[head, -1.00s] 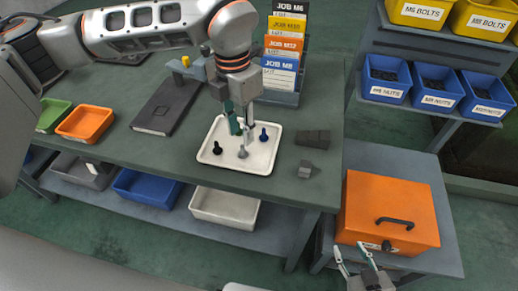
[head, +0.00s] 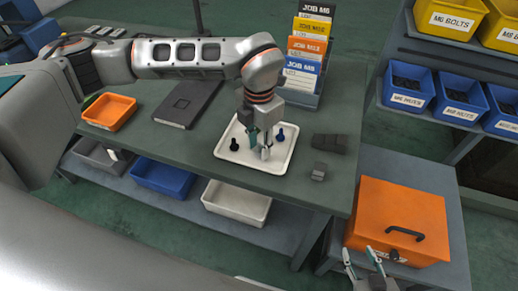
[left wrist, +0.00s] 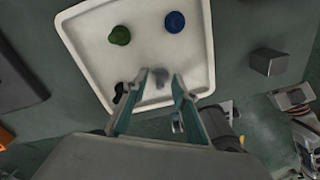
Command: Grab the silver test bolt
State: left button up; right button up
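A white tray (head: 229,155) on the green workbench holds small bolts. The silver test bolt (head: 266,153) stands at my left gripper (head: 260,147), which points down into the tray. In the left wrist view the left gripper (left wrist: 160,78) has its fingers apart, with the blurred silver bolt (left wrist: 160,75) between their tips. I cannot tell whether they touch it. A black bolt (head: 235,145) and a blue bolt (head: 280,135) stand on either side. A green bolt (left wrist: 119,35) shows in the left wrist view. My right gripper (head: 360,258) is open and empty by the orange box.
Dark blocks (head: 329,143) lie right of the tray. A rack of job cards (head: 306,70) stands behind it. A dark binder (head: 188,103) and an orange bin (head: 109,111) are to the left. The orange box (head: 398,222) sits on a lower side table.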

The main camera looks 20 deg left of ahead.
pick_arm(q)
grip_shut()
